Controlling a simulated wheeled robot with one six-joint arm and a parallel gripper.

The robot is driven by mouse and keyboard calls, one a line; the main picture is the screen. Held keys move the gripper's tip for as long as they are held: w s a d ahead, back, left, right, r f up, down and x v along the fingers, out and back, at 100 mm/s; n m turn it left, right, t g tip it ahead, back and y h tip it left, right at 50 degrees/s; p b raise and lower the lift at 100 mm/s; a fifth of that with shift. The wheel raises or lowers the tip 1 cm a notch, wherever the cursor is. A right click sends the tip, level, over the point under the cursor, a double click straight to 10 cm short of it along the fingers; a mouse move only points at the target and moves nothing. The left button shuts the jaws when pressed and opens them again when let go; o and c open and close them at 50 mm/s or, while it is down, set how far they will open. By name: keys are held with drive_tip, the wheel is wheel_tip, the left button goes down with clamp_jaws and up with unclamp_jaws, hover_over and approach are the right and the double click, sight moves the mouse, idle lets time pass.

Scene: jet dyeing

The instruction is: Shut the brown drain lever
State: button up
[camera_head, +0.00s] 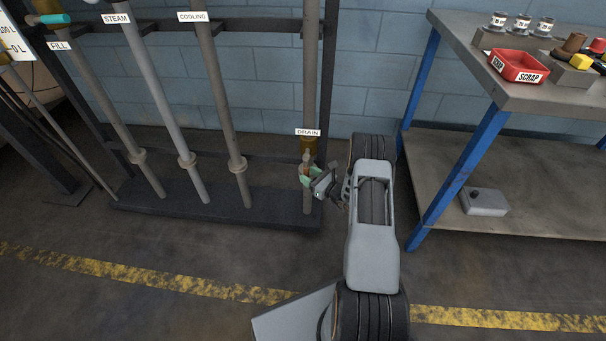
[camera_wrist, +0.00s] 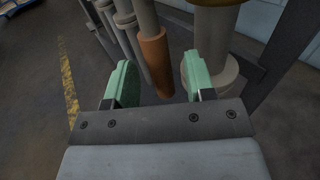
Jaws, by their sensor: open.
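The DRAIN pipe (camera_head: 310,70) stands upright at the right end of the pipe rack, with a white DRAIN label (camera_head: 308,132) and a brown valve part (camera_head: 309,144) below it. In the wrist view the brown drain lever (camera_wrist: 155,62) is a rounded orange-brown grip on a grey rod. My gripper (camera_head: 309,177) is at the pipe just below the label. In the wrist view my gripper (camera_wrist: 158,85) is open, with green pads either side of the lever grip. A gap shows on both sides; contact is not visible. In the head view my gripper partly hides the lever.
The FILL (camera_head: 90,85), STEAM (camera_head: 150,75) and COOLING (camera_head: 218,85) pipes stand left of the drain pipe. A blue-legged workbench (camera_head: 500,80) with a red SCRAP tray (camera_head: 518,67) is at the right. Open floor with a yellow line lies in front.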

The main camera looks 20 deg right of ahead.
sight(308, 175)
drive_tip(key=shift+b+x, duration=0.4)
drive_tip(key=shift+x, duration=1.4)
drive_tip(key=shift+c, duration=0.5)
clamp_jaws()
